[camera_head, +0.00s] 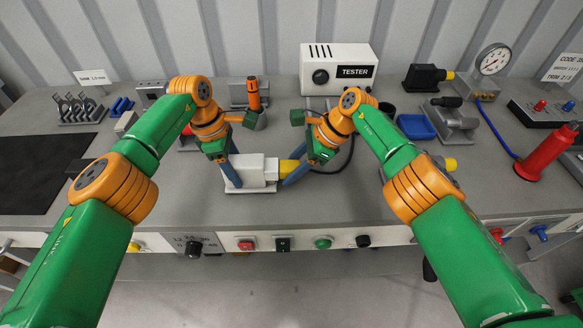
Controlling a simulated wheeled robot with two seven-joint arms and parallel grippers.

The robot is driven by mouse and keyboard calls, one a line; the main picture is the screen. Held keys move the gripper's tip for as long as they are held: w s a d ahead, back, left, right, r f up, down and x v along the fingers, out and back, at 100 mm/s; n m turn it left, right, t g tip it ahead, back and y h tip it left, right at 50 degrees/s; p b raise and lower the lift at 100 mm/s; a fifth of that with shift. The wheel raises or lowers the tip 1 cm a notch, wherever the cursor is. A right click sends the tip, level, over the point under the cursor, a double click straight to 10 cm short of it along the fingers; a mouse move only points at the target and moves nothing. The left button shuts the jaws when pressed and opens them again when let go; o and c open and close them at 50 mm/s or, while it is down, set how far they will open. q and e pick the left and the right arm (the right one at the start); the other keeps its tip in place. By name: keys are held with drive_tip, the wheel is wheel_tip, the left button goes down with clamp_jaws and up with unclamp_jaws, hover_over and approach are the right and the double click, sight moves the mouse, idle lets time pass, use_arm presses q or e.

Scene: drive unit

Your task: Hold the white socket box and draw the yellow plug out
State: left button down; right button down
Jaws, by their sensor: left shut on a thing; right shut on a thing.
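The white socket box (255,168) sits on the grey bench at the centre of the head view, on a low base plate. My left gripper (229,174) is shut on the box at its left side. The yellow plug (288,167) is at the right side of the box. My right gripper (296,176) is shut on the plug, and its fingers cover part of it. A dark cable (345,160) curves away behind my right gripper. How deep the plug sits in the box cannot be told.
A white tester (335,70) stands behind, against the wall. An orange-and-black upright tool (253,94) stands behind my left gripper. A blue tray (416,127) and a grey metal fixture (452,119) are at the right. The bench front before the box is clear.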

sight(296, 165)
idle(0.3)
drive_tip(key=shift+d, duration=2)
drive_tip(key=shift+r, duration=3)
use_arm(q)
drive_tip(key=shift+c, duration=0.8)
unclamp_jaws()
